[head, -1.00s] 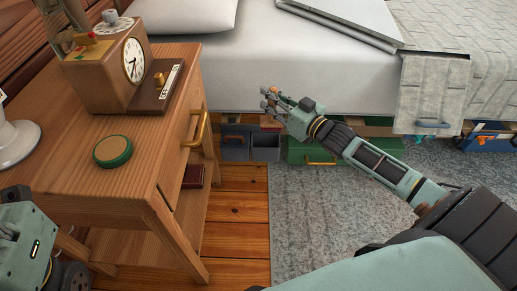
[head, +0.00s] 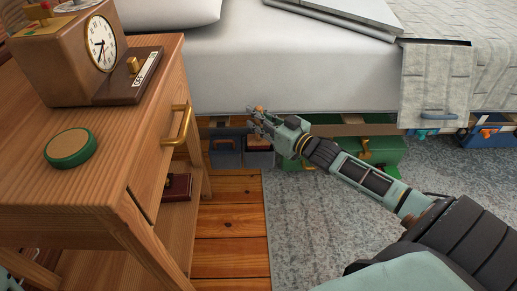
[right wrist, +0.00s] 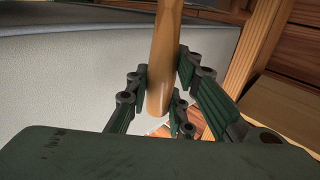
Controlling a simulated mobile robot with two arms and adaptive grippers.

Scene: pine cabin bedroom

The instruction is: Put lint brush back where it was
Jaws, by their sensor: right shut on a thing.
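My right gripper (head: 260,122) is at the side of the bed, in front of the mattress edge and above the grey bins. In the right wrist view its fingers (right wrist: 165,95) are closed around a rounded wooden handle (right wrist: 164,60), which I take to be the lint brush's. The handle points up and away from the palm, and its far end is out of that view. In the head view only a small orange-brown tip shows at the fingers; the brush head cannot be made out. My left gripper is not in view.
Grey bins (head: 226,158) and a green case (head: 375,152) sit under the bed (head: 270,60). Blue containers (head: 490,136) are farther right. A wooden nightstand (head: 95,195) at left carries a clock (head: 102,43) and a green-rimmed disc (head: 70,148). Rug and floor between are clear.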

